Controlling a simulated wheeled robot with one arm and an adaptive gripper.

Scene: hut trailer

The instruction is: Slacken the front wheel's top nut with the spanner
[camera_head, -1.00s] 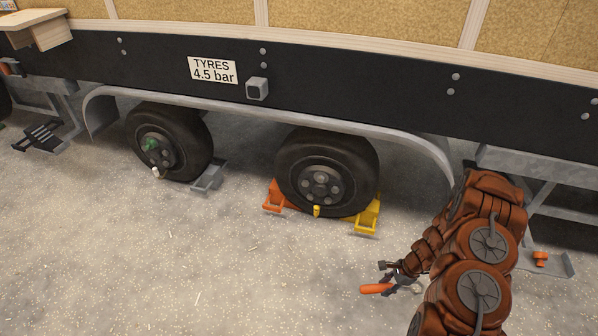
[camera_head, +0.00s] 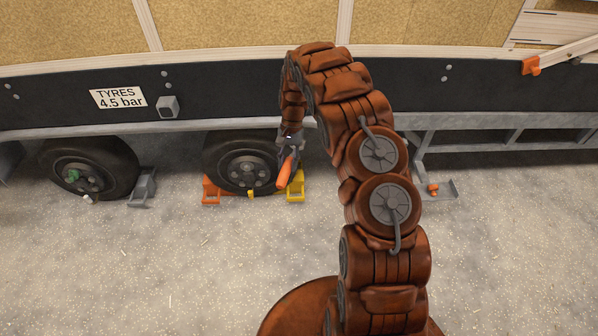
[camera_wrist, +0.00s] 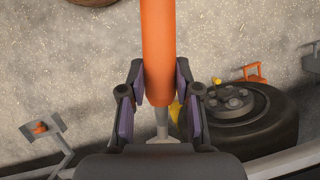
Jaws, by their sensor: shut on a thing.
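The spanner has an orange handle (camera_head: 285,172), which also shows large in the wrist view (camera_wrist: 157,50). My gripper (camera_head: 290,143) is shut on it; in the wrist view its pads (camera_wrist: 160,88) lie on either side of the handle. A grey metal part (camera_wrist: 161,122) shows beyond the handle; the spanner's jaw is not clear. The right wheel (camera_head: 212,156) is just left of the spanner, with a ring of nuts on its hub (camera_head: 246,170). The left wheel (camera_head: 120,158) has a green piece (camera_head: 73,176) on its hub. I cannot tell which wheel is the front one.
An orange chock (camera_head: 211,191) and a yellow chock (camera_head: 296,188) flank the right wheel. A grey chock (camera_head: 143,187) stands beside the left wheel. The mudguard (camera_head: 180,127) runs above both wheels. A grey foot with an orange knob (camera_head: 433,188) stands at right. The floor in front is clear.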

